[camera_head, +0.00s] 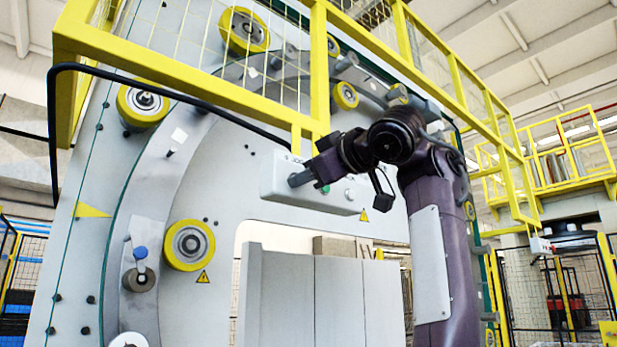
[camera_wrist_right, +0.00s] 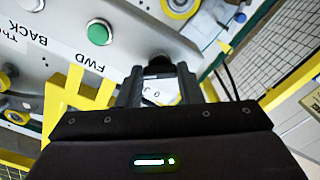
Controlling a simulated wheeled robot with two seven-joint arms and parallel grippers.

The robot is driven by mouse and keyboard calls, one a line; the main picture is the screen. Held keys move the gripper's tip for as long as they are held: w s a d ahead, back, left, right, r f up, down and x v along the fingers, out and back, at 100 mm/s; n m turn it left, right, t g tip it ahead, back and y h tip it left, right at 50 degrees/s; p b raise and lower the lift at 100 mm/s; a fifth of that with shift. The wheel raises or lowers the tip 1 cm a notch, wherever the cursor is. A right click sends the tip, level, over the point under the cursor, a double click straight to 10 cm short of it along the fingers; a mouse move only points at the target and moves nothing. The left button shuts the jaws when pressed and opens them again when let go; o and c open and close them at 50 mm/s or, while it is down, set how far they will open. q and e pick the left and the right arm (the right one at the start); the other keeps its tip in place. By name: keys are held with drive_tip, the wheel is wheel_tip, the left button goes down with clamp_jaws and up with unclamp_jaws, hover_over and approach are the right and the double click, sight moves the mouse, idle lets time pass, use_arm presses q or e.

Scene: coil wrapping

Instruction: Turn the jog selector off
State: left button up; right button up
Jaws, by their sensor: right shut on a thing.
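The grey control box (camera_head: 275,172) hangs under the yellow railing in the head view. My right gripper (camera_head: 297,179) reaches it from the right, with its fingers at the box's front face. In the right wrist view the right gripper (camera_wrist_right: 160,78) has its fingertips on both sides of a dark knob (camera_wrist_right: 158,63), which appears to be the jog selector, and is shut on it. The knob's pointing direction is mostly hidden. A white label (camera_wrist_right: 160,93) shows between the fingers. My left gripper is not in view.
A green button (camera_wrist_right: 100,34) sits beside the knob on the panel, near the printed words FWD and BACK. Yellow railing (camera_head: 318,75) runs above the box, and a black cable (camera_head: 150,85) arches to it. Grey panels (camera_head: 335,295) stand below.

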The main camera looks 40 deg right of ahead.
drive_tip(key=shift+n+p, duration=1)
drive_tip(key=shift+n, duration=4.3)
drive_tip(key=shift+f+n, duration=0.1)
drive_tip(key=shift+n, duration=0.2)
drive_tip(key=o, duration=1)
